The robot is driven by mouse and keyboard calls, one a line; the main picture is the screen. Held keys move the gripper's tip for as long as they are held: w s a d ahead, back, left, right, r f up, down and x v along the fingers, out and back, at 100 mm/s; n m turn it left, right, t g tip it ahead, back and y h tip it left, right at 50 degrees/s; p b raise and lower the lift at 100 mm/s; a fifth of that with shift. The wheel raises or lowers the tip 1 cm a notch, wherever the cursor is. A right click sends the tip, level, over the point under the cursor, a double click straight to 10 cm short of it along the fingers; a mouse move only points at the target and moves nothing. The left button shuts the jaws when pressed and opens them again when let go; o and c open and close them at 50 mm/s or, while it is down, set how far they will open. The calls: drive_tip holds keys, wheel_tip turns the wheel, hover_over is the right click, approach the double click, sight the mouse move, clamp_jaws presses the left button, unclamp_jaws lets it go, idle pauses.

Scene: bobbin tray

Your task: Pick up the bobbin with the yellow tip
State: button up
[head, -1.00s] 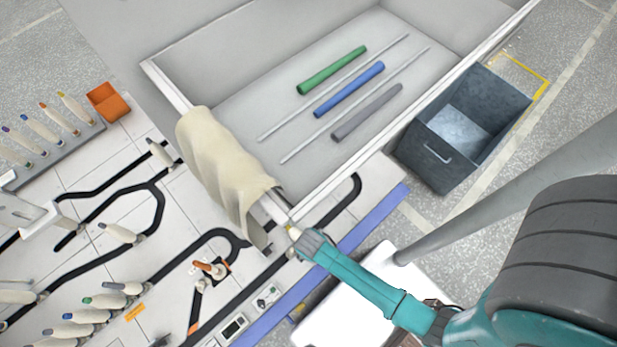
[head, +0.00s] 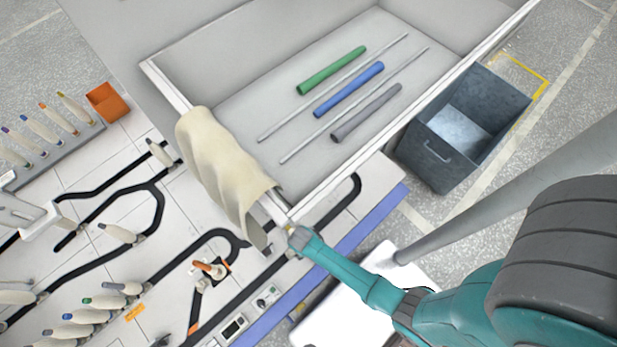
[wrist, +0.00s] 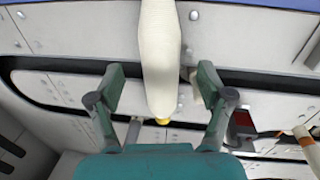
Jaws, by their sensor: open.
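In the wrist view a cream bobbin (wrist: 160,50) with a yellow tip (wrist: 162,121) lies between the two fingers of my gripper (wrist: 161,80). The fingers are open, with a gap on each side of the bobbin. Its far end runs out of the top of the picture. In the head view my gripper (head: 292,233) is at the tray's near corner, just beyond the cloth, and hides most of this bobbin; a small yellow spot shows there. Another bobbin with a yellowish tip (head: 72,108) stands in the rack at the left.
A grey tray (head: 330,195) holds green, blue and grey rods and thin bars. A cream cloth (head: 215,165) drapes over its left wall. A dark bin (head: 430,165) is at right; several bobbins stand at left.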

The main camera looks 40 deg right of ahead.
drive_tip(key=shift+d+f, duration=0.2)
drive_tip(key=shift+f, duration=1.65)
drive_tip(key=c, duration=1.3)
